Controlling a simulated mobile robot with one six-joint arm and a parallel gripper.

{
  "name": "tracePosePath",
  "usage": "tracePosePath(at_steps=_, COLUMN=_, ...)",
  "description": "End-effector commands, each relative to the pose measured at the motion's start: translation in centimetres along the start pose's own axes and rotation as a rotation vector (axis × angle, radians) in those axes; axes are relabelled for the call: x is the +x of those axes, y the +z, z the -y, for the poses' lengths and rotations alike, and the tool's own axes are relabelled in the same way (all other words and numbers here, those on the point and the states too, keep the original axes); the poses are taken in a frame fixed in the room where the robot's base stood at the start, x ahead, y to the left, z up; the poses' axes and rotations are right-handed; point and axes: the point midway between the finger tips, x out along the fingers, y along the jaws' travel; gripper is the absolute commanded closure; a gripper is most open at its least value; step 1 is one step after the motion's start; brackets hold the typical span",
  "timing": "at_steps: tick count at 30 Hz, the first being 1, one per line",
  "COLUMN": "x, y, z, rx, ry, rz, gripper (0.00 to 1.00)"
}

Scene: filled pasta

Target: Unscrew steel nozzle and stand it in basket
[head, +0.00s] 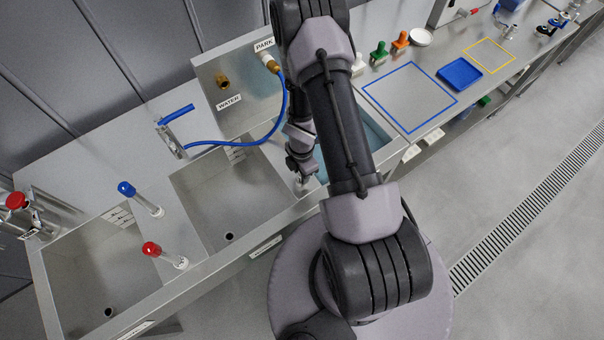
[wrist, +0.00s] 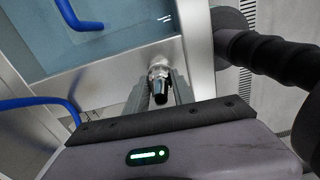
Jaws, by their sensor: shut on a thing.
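The steel nozzle (wrist: 159,78) is a small shiny piece with a dark end, between my two fingers in the wrist view. My gripper (wrist: 164,92) is shut on it, one finger on each side. It is close to the sink's metal rim. In the head view my gripper (head: 302,180) is low at the front edge between the middle sink and the water-filled sink, partly behind my arm. I cannot tell whether the nozzle is still attached to anything. No basket can be clearly made out.
The water-filled sink (wrist: 130,42) holds a blue bent handle (wrist: 70,14). A blue hose (head: 232,142) crosses the middle sink's back edge (head: 200,165). Red (head: 151,249) and blue (head: 126,188) knobbed posts stand at left. A blue tray (head: 460,73) lies on the right counter.

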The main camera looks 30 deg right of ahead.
Motion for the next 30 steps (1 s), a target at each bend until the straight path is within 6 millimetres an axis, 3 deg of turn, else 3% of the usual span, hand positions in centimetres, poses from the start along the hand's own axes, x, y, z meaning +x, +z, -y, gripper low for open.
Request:
tracePosePath(at_steps=1, x=-0.03, y=-0.01, z=0.03, rx=-0.162, ry=-0.001, rz=0.0, gripper=1.0)
tracePosePath(at_steps=4, x=-0.05, y=0.0, z=0.03, rx=-0.425, ry=-0.001, rz=0.0, gripper=1.0)
tracePosePath(at_steps=12, x=-0.04, y=-0.01, z=0.03, rx=-0.489, ry=-0.001, rz=0.0, gripper=1.0)
tracePosePath(at_steps=14, x=-0.06, y=0.0, z=0.02, rx=-0.579, ry=-0.001, rz=0.0, gripper=1.0)
tracePosePath(at_steps=18, x=-0.13, y=0.0, z=0.03, rx=-1.143, ry=-0.001, rz=0.0, gripper=1.0)
tracePosePath(at_steps=21, x=-0.14, y=0.0, z=0.03, rx=-1.419, ry=-0.001, rz=0.0, gripper=1.0)
tracePosePath(at_steps=30, x=-0.15, y=0.0, z=0.03, rx=-1.527, ry=0.0, rz=0.0, gripper=1.0)
